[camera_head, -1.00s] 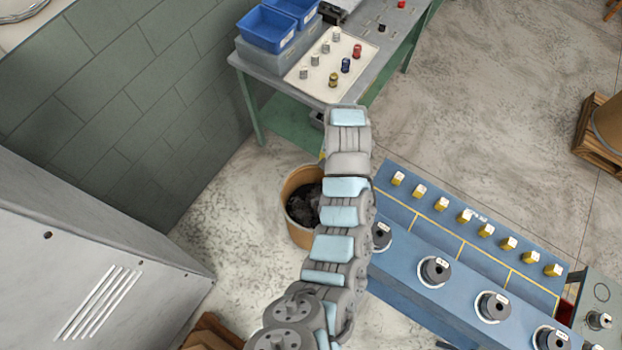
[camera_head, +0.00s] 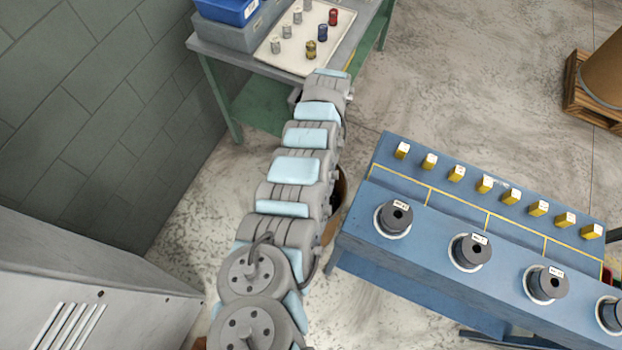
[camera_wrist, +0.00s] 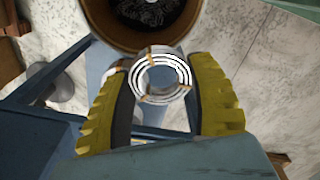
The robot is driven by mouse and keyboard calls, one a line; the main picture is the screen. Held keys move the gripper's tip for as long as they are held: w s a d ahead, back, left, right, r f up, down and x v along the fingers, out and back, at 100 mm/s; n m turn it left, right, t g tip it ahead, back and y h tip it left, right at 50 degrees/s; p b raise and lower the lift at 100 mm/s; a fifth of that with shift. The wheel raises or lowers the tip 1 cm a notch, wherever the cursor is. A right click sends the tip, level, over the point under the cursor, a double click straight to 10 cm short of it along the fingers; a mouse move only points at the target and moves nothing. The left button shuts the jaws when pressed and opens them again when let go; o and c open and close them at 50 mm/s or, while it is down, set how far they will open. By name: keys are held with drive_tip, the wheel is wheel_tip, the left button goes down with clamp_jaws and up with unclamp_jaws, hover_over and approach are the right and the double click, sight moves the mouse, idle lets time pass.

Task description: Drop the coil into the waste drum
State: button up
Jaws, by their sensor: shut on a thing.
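The coil (camera_wrist: 163,82), a round of shiny wire with brownish ties, is between the two yellow-padded fingers of my gripper (camera_wrist: 163,68) in the wrist view. My gripper is shut on it. The waste drum (camera_wrist: 108,36), brown with dark scrap inside, is at the top of the wrist view, beyond the coil. The coil's upper edge overlaps the drum's near rim in the picture. In the head view the drum (camera_head: 340,196) is mostly hidden behind my arm, with only a brown sliver showing. My gripper and the coil cannot be made out there.
A blue bench (camera_head: 390,262) with dark spools and yellow blocks stands right of my arm. A green-legged table (camera_head: 222,52) with blue bins and small spools is at the top. A grey cabinet (camera_head: 90,280) is at lower left. Open floor (camera_head: 460,90) lies at upper right.

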drive_tip(key=s+a+f+m+b, duration=0.2)
drive_tip(key=f+m+b, duration=0.3)
drive_tip(key=f+b, duration=0.4)
drive_tip(key=s+a+f+m+b, duration=0.2)
drive_tip(key=f+m+b, duration=0.3)
drive_tip(key=f+b, duration=0.4)
wheel_tip(320, 180, down, 4)
drive_tip(key=shift+a+f+m, duration=0.25)
drive_tip(key=shift+a+m, duration=0.05)
drive_tip(key=shift+a, duration=0.15)
drive_tip(key=o, duration=1.3)
drive_tip(key=shift+r, duration=0.1)
drive_tip(key=shift+r, duration=5.95)
